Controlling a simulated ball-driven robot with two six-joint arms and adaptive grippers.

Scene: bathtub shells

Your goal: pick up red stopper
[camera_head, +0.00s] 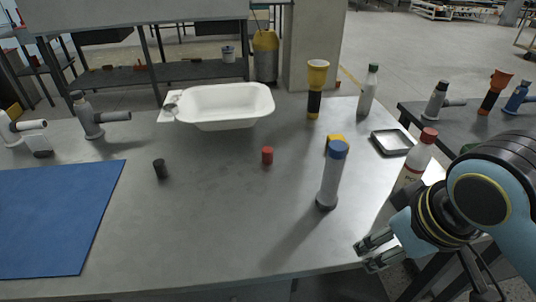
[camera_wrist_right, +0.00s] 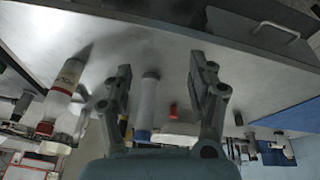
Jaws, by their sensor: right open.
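The red stopper (camera_head: 267,156) is a small upright cylinder on the grey table, in front of the white bathtub shell (camera_head: 228,105). It also shows in the right wrist view as a small red piece (camera_wrist_right: 173,110) between the open fingers. My right gripper (camera_head: 371,254) is open and empty at the table's front right edge, well apart from the stopper. In the right wrist view its two fingers (camera_wrist_right: 160,84) stand wide apart. My left gripper is not in view.
A blue-capped grey cylinder (camera_head: 331,178) stands between my right gripper and the stopper. A red-capped bottle (camera_head: 414,163), a metal tray (camera_head: 392,142) and a yellow-black torch (camera_head: 315,90) are on the right. A black stopper (camera_head: 160,169) and blue mat (camera_head: 55,215) lie left.

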